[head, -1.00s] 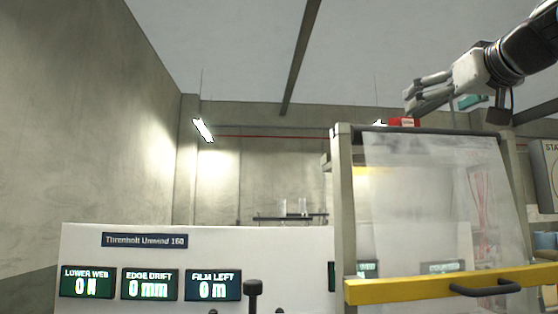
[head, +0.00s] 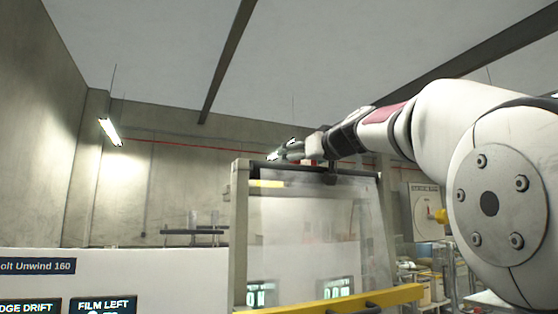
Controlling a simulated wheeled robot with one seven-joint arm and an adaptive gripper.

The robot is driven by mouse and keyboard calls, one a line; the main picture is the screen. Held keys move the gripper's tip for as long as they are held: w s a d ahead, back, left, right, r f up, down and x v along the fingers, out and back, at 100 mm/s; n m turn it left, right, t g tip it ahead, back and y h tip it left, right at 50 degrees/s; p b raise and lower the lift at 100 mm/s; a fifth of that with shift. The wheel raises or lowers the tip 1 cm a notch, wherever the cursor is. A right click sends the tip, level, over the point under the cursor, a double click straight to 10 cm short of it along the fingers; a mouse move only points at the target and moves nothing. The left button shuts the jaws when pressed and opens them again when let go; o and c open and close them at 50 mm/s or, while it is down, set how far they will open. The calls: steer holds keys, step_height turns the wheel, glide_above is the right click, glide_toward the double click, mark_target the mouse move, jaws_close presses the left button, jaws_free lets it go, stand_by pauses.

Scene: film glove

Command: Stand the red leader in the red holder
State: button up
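My gripper (head: 283,152) is at the upper middle of the head view, at the end of my arm reaching in from the right. It is at the top edge of a clear guard panel (head: 300,225). I can make out neither the red leader nor the red holder with certainty.
The guard has a yellow bar (head: 385,298) along its bottom and a grey post (head: 239,235) at its left. A white machine panel (head: 150,270) with displays stands at lower left. A round-dial sign (head: 424,212) and shelving are at right, partly behind my arm.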

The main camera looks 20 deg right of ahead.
steer(key=shift+c, duration=0.2)
steer(key=c, duration=1.2)
steer(key=shift+c, duration=0.2)
steer(key=shift+r+p, duration=3.05)
steer(key=shift+p, duration=0.35)
steer(key=shift+s+r+p, duration=0.1)
steer(key=shift+r+p, duration=0.5)
steer(key=shift+r, duration=0.05)
steer(key=shift+r+p, duration=0.45)
steer(key=shift+r, duration=0.35)
